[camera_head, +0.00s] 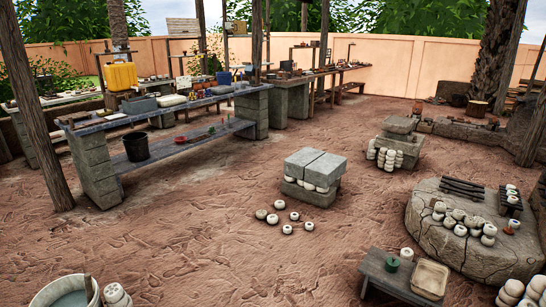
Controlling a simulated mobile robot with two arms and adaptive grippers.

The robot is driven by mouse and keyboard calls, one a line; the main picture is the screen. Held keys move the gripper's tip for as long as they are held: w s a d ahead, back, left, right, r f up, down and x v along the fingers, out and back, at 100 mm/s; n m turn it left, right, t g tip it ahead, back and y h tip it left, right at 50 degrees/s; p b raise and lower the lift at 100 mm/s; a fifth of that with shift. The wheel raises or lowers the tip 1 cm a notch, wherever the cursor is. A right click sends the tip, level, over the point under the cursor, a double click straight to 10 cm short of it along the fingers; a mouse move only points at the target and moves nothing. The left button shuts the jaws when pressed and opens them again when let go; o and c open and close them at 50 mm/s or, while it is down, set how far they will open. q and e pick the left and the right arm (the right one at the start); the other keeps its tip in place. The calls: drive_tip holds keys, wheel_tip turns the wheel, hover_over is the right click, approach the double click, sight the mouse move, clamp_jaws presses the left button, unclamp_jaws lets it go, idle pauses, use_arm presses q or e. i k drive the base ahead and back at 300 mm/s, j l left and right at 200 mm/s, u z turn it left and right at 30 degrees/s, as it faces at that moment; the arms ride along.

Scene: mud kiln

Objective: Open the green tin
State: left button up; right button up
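A small green round object, which looks like the green tin (392,264), stands on a low grey wooden bench (382,281) at the bottom right of the head view. It is too small to tell how its lid sits. A pale square tray (430,278) lies beside it on its right, and a white pot (407,254) is just behind it. Neither of my grippers is in view.
A round stone slab (425,222) with several pots stands right of the bench. A block stack (313,170) and scattered pots (283,219) are in the middle. A tub (66,291) is bottom left. Open dirt ground (250,260) lies left of the bench.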

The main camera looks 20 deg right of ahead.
sight(391, 271)
drive_tip(key=i+z, duration=0.2)
drive_tip(key=i, duration=0.45)
drive_tip(key=i+j+z, duration=0.1)
drive_tip(key=i+z, duration=0.15)
drive_tip(key=i, duration=0.35)
drive_tip(key=i+z, duration=0.25)
drive_tip(key=z, duration=0.15)
drive_tip(key=i+j+z, duration=0.1)
drive_tip(key=i+z, duration=0.25)
drive_tip(key=i+j+z, duration=0.15)
drive_tip(key=z, duration=0.25)
drive_tip(key=i+j+z, duration=0.2)
drive_tip(key=z, duration=0.2)
